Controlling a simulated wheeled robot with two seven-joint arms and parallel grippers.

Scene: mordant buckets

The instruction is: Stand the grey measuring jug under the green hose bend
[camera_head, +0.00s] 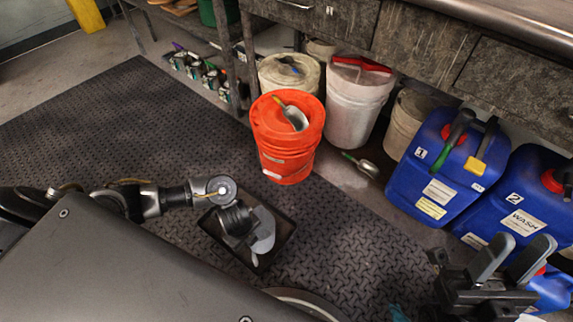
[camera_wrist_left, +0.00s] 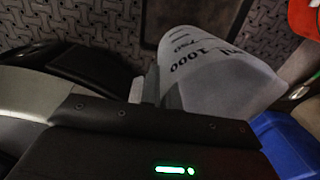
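The grey measuring jug fills the upper right of the left wrist view (camera_wrist_left: 225,80), pale with black 1000 and 750 marks. In the head view a grey shape that looks like it (camera_head: 263,230) is over the black tray, partly covered by my left gripper (camera_head: 246,222). The fingertips (camera_wrist_left: 157,88) are close together at the jug's near edge; whether they grip it is hidden. My right gripper (camera_head: 511,258) is open and empty at the lower right. A green-ended dark hose bend (camera_head: 440,158) is on blue canister 1 (camera_head: 408,180).
The black tray (camera_head: 279,252) lies on the dark mat (camera_head: 80,125). An orange bucket (camera_head: 285,150) with a scoop on its lid stands behind it. Blue canister 2 (camera_head: 505,195) is at the right. Open mat extends left.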

